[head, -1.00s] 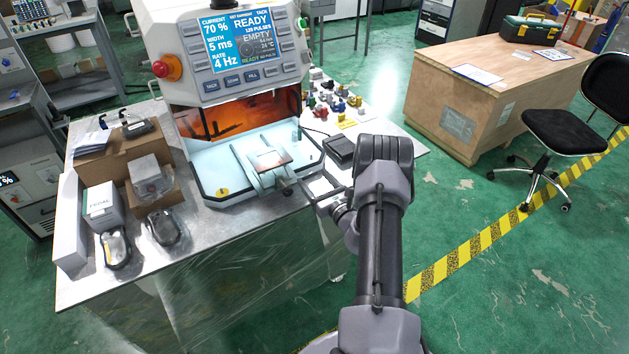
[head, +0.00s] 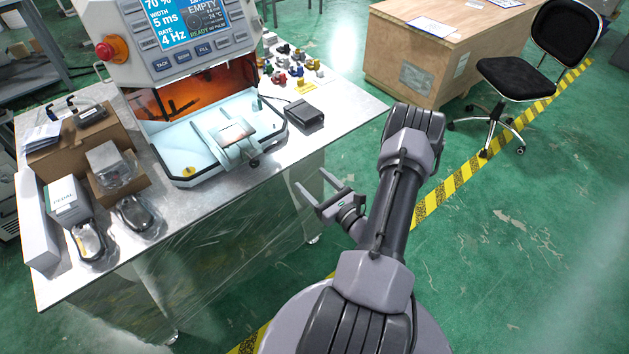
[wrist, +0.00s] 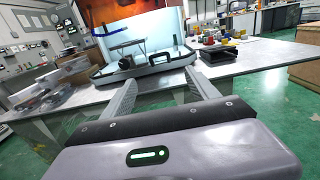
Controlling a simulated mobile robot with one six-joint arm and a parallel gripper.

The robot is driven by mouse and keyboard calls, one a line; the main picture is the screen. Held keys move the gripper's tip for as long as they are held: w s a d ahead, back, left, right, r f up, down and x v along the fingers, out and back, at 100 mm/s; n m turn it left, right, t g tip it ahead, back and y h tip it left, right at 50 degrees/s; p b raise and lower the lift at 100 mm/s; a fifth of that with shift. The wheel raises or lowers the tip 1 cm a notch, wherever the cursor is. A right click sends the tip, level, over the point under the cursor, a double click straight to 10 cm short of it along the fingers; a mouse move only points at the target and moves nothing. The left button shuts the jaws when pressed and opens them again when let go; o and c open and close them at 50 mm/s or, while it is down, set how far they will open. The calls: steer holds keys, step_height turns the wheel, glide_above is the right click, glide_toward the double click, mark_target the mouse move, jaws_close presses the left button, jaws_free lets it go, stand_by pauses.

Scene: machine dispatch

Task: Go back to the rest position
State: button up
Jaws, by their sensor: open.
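My gripper (head: 316,192) is open and empty. In the head view it is in the air just off the front right edge of the metal workbench (head: 225,200), clear of the machine. In the wrist view its two spread fingers (wrist: 165,92) point toward the bench, with nothing between them. The machine (head: 180,45) has a display reading EMPTY, an amber window and a pale blue work tray (head: 185,165) with a small fixture (head: 235,133) on it. My gripper is apart from the tray and the fixture.
A black box (head: 304,115) and several small coloured parts (head: 290,65) are on the bench's right side. Cardboard boxes (head: 70,145) and two mouse-like devices (head: 137,213) are on its left. A wooden crate (head: 420,70) and black chair (head: 520,75) stand right. Green floor is open at right.

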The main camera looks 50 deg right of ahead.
stand_by(0.4)
steer(key=w+a+r+n+y, duration=0.7)
steer(key=a+r+y, duration=0.2)
steer(key=a+r, duration=0.1)
steer(key=a+r+n+g+y+b, duration=0.1)
steer(key=a+r+n+g+y, duration=0.35)
steer(key=a, duration=0.35)
steer(key=a+r+n+g+y, duration=0.35)
steer(key=a+n, duration=0.25)
steer(key=a, duration=0.2)
steer(key=s+a+r+n+g+h+b, duration=0.1)
steer(key=s+a+r+n+g+h, duration=0.2)
steer(key=s+a+n+g, duration=0.7)
steer(key=s+a+r+n+t+h+b, duration=0.1)
steer(key=s+r+n+t+h, duration=0.4)
steer(key=s+n+t+h, duration=0.1)
steer(key=shift+a+n+h, duration=0.25)
steer(key=shift+n+h, duration=0.2)
steer(key=shift+h, duration=0.35)
